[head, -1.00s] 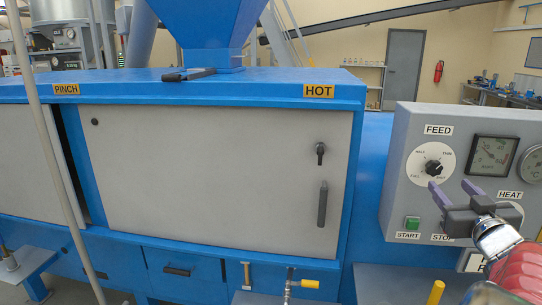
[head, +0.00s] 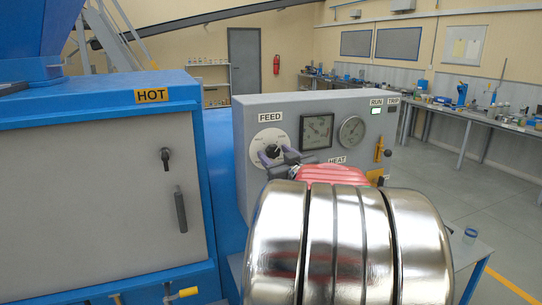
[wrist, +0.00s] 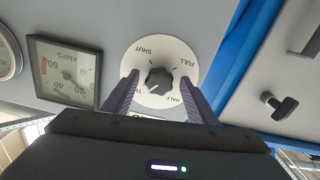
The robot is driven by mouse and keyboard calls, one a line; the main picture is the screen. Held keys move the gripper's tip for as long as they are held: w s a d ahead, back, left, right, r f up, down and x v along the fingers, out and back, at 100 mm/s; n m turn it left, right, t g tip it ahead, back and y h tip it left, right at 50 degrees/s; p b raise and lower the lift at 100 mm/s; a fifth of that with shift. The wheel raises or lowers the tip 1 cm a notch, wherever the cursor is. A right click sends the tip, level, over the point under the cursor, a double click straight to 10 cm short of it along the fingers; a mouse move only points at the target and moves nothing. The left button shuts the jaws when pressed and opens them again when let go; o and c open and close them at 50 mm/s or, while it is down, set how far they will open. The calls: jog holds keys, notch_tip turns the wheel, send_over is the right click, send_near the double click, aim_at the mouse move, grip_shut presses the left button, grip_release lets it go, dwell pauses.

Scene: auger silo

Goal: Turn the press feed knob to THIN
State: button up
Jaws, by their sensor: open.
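The black feed knob (head: 273,149) sits on a round white dial (head: 265,137) under the FEED label on the grey control panel. In the wrist view the knob (wrist: 158,81) shows upside down, with SHUT and FULL at the top and HALF at lower right. The label at lower left begins with TH and is partly hidden by a finger. I cannot tell surely which mark the knob points to. My gripper (wrist: 160,82) is open, with one purple finger on each side of the knob. Gaps show between fingers and knob. In the head view my gripper (head: 276,154) is at the dial.
An ammeter (head: 317,130) and a round gauge (head: 351,131) are right of the dial. My arm hides the panel's lower part. The blue cabinet with its grey door (head: 100,190) stands left. Open floor lies right.

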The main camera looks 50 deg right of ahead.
jog(key=shift+c, duration=0.4)
jog(key=c, duration=1)
jog(key=shift+m, duration=0.7)
jog(key=o, duration=1.1)
